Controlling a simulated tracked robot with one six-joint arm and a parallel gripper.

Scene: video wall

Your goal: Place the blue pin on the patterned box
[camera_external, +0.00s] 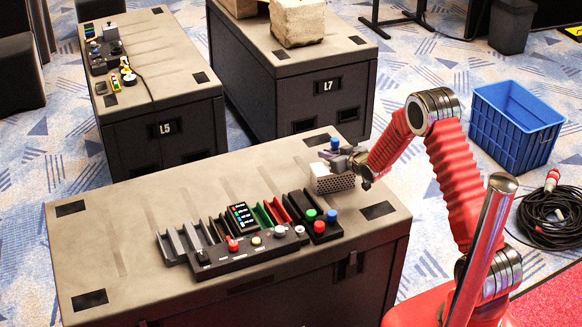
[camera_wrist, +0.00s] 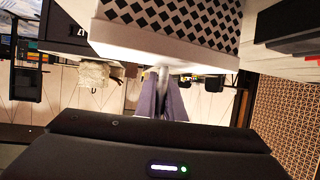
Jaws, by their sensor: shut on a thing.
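The white box with a dark diamond pattern (camera_external: 333,181) stands on the near black case top, toward its back right. It fills the upper middle of the wrist view (camera_wrist: 170,24). My gripper (camera_external: 337,157) is just above the box and shut on the blue pin (camera_external: 335,144), whose blue head shows above the jaws. In the wrist view my gripper's purplish fingers (camera_wrist: 165,100) are together, with a light metal stem between them and the box's white face. I cannot tell whether the pin touches the box.
A black panel with buttons and coloured slots (camera_external: 245,247) lies left of the box. Blue and green round knobs (camera_external: 332,215) sit close in front. The left of the case top (camera_external: 110,240) is clear. A blue crate (camera_external: 515,125) stands on the floor at right.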

